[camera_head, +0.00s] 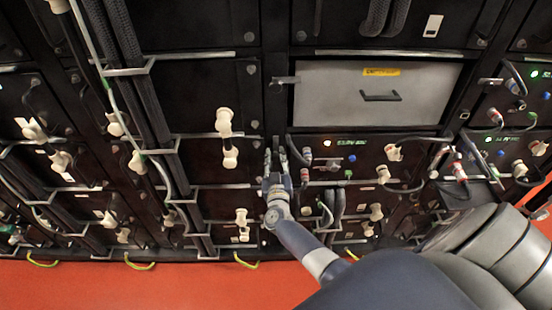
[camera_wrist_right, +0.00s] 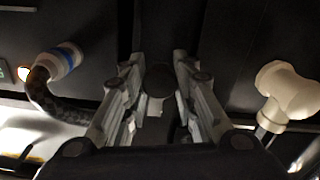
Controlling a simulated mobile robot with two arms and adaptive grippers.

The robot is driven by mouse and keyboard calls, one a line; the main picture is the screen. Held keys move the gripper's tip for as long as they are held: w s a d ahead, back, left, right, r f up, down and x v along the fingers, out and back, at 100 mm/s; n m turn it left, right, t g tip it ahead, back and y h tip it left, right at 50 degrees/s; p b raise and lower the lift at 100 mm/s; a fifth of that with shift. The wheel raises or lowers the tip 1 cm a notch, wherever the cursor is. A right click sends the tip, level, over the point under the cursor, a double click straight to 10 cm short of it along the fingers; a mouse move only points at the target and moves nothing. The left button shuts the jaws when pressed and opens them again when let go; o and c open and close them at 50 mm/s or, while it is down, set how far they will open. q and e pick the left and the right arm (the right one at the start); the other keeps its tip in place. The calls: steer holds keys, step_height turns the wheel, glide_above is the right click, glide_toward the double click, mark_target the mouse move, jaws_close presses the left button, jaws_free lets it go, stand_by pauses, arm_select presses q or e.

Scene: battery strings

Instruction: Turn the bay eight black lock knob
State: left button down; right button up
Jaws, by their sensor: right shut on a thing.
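A round black knob (camera_wrist_right: 158,80) shows in the right wrist view, set against the dark rack front between my fingertips. My right gripper (camera_head: 276,152) reaches up to the rack post just left of a bay with lit green digits (camera_head: 351,141). In the right wrist view my right gripper (camera_wrist_right: 156,68) has a finger on each side of the knob and is shut on it. The knob is too dark and small to make out in the head view, and its turn angle cannot be told. My left gripper is not in view.
A white handle (camera_head: 224,121) sits left of my gripper, and a cable connector (camera_head: 307,154) is close on its right. A grey drawer front (camera_head: 378,93) is above right. Black cables run down the left. The red floor (camera_head: 190,285) is clear in front.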

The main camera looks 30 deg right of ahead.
steer(key=shift+m, duration=1.5)
steer(key=m+b, duration=0.1)
steer(key=m, duration=0.4)
steer(key=shift+m+b, duration=0.3)
steer(key=m+b, duration=0.1)
steer(key=m, duration=0.3)
steer(key=m+b, duration=0.2)
steer(key=m, duration=0.3)
steer(key=shift+m, duration=0.3)
